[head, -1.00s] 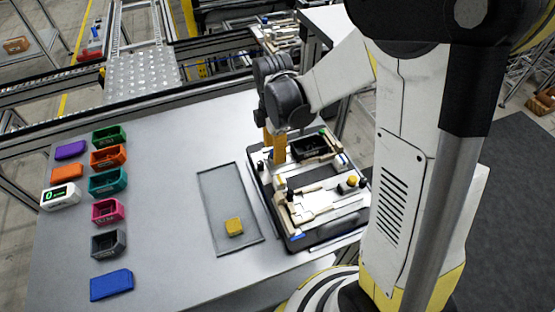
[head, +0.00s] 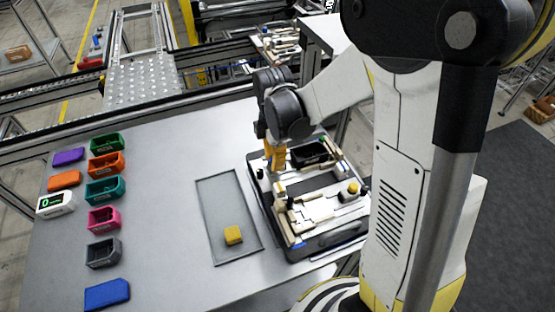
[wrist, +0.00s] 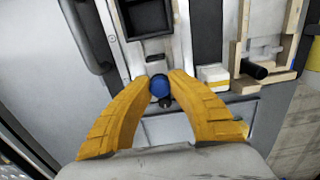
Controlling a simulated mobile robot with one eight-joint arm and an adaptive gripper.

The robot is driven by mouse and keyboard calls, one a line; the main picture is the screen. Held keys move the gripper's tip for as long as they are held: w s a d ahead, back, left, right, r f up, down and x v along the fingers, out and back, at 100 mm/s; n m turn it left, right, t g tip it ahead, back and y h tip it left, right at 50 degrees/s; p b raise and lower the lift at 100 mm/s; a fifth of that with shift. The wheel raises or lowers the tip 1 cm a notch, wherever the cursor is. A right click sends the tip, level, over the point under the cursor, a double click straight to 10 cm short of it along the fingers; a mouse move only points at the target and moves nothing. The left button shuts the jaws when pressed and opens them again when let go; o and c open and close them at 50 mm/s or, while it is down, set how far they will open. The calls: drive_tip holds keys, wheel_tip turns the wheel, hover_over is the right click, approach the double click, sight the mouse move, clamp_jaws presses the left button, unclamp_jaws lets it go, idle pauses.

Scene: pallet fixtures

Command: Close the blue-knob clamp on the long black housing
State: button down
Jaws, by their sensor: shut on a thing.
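My gripper (wrist: 160,84) has orange fingers and is shut on the blue knob (wrist: 159,86) of a clamp in the wrist view. The fingertips sit on either side of the knob. In the head view my gripper (head: 275,166) reaches down to the far left part of the pallet fixture (head: 285,240). The knob is hidden there by the fingers. A black open housing (wrist: 147,17) lies beyond the knob in the wrist view. A black open part (head: 309,153) also shows to the right of my gripper in the head view. Whether the clamp is closed I cannot tell.
Coloured bins, such as an orange one (head: 106,164), stand at the table's left. A yellow-knob clamp (head: 353,188) stands at the fixture's right. The table between is clear.

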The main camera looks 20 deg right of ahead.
drive_tip(key=shift+d+f, duration=0.1)
drive_tip(key=shift+d, duration=1.2)
drive_tip(key=c, duration=1.3)
unclamp_jaws()
wheel_tip(320, 180, up, 8)
drive_tip(key=p, duration=0.5)
drive_tip(key=shift+p, duration=0.4)
